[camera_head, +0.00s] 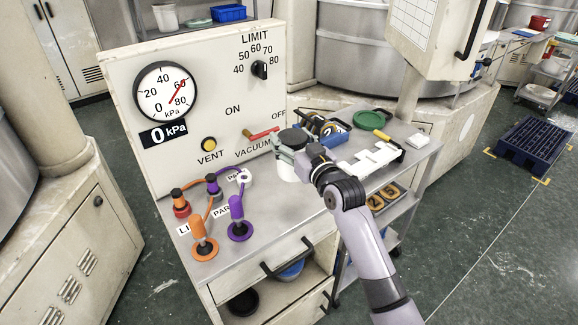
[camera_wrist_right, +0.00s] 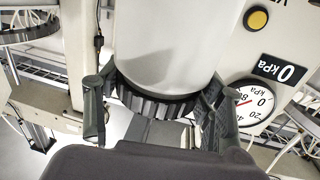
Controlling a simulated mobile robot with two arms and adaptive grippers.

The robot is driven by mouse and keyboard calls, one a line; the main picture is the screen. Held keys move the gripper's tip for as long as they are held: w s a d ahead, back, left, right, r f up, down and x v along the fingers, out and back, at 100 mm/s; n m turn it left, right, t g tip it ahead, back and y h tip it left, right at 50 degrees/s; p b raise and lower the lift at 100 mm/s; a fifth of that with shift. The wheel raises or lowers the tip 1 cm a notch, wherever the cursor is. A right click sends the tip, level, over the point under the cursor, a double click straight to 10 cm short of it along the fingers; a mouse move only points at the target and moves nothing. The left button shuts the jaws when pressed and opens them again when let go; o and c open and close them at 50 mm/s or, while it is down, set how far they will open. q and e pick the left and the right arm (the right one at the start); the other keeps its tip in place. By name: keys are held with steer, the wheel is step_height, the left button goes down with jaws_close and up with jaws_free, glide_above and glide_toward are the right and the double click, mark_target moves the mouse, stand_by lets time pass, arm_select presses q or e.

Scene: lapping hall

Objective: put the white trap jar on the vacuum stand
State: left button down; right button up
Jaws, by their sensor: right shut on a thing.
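The white trap jar (camera_head: 287,172) has a dark lid (camera_head: 291,136) and looks upright. My right gripper (camera_head: 295,148) is shut on it near the lid, over the right part of the vacuum stand (camera_head: 275,205). I cannot tell whether the jar's base touches the stand top. In the right wrist view the jar's white body (camera_wrist_right: 165,40) and dark ridged lid (camera_wrist_right: 155,103) sit between the fingers of my right gripper (camera_wrist_right: 155,105). The arm hides part of the jar in the head view. My left gripper is not in view.
The stand's back panel carries a gauge (camera_head: 166,93), a yellow vent button (camera_head: 209,144) and a red vacuum lever (camera_head: 262,134). Orange (camera_head: 202,245) and purple (camera_head: 237,211) hose fittings stand at the left.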

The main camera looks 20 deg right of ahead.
mark_target(291, 167)
step_height(291, 167, down, 4)
steer(key=shift+w+r, duration=0.15)
steer(key=shift+r, duration=0.1)
steer(key=shift+f, duration=0.55)
step_height(291, 167, down, 4)
steer(key=o, duration=1.7)
steer(key=shift+f, duration=0.1)
